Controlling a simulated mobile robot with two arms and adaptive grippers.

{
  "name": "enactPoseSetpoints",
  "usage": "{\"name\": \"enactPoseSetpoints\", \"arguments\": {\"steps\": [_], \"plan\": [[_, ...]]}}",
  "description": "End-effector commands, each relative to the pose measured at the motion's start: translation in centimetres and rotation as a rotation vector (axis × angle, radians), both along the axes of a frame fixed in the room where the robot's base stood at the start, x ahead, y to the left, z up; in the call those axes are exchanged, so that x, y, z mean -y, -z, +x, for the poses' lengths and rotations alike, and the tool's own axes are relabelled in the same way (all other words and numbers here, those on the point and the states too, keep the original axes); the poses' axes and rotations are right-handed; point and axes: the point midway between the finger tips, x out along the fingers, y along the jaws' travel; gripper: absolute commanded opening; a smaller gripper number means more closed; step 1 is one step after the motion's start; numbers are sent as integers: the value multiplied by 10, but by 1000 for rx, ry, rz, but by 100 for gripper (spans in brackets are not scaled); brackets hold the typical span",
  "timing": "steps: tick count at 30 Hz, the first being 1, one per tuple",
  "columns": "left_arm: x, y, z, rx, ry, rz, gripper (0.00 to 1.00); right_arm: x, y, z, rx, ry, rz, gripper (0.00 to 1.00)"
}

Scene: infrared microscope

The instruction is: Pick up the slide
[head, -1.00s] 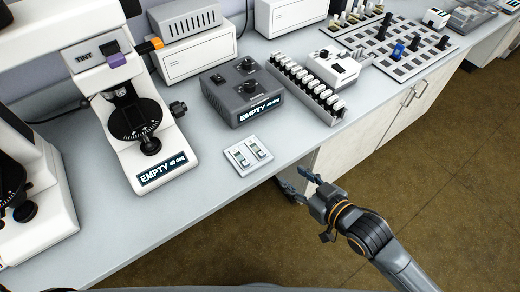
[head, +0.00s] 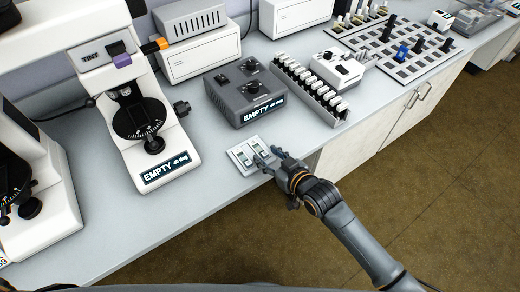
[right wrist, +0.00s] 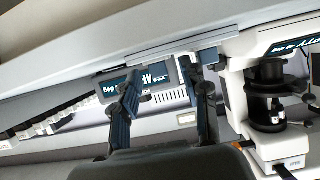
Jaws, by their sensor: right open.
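A small white slide holder (head: 234,156) lies flat near the front edge of the bench, with two slides side by side in it. The left slide (head: 244,158) shows in the head view; the right slide (head: 259,148) is partly behind my right gripper. My right gripper (head: 270,157) is at the holder's front right side, its fingers open and apart. In the right wrist view the open fingers (right wrist: 160,78) show nothing held between them. I cannot tell whether a fingertip touches the holder. My left gripper is not in view.
A grey control box (head: 240,95) reading EMPTY stands behind the holder. A white microscope (head: 160,165) stands to the left. The bench (head: 200,205) is clear front left of the holder.

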Motion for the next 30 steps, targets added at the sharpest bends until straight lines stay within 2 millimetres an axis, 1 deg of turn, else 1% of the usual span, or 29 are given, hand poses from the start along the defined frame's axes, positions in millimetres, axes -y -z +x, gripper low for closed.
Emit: {"name": "enactPoseSetpoints", "arguments": {"steps": [2, 8, 9, 11, 12, 13, 14, 25, 29, 30], "plan": [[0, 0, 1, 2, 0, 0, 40, -2, 2, 4, 1, 0, -1, 45], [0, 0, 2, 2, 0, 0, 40, -3, 2, 4, 0, 0, -1, 45], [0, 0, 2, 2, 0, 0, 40, -3, 2, 4, 0, 0, -1, 41], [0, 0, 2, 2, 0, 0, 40, -3, 2, 4, 0, 0, -1, 29], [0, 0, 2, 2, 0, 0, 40, -3, 2, 4, 0, 0, -1, 21], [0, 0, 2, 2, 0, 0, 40, -3, 2, 4, 0, 0, -1, 15], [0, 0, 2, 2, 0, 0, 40, -3, 2, 4, 0, 0, -1, 11], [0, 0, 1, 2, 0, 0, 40, -3, 0, 4, 1, 0, -1, 11], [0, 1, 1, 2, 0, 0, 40, -3, -8, 4, 2, 0, 0, 11], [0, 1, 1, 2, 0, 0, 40, -3, -13, 4, 4, 0, 2, 11]]}}
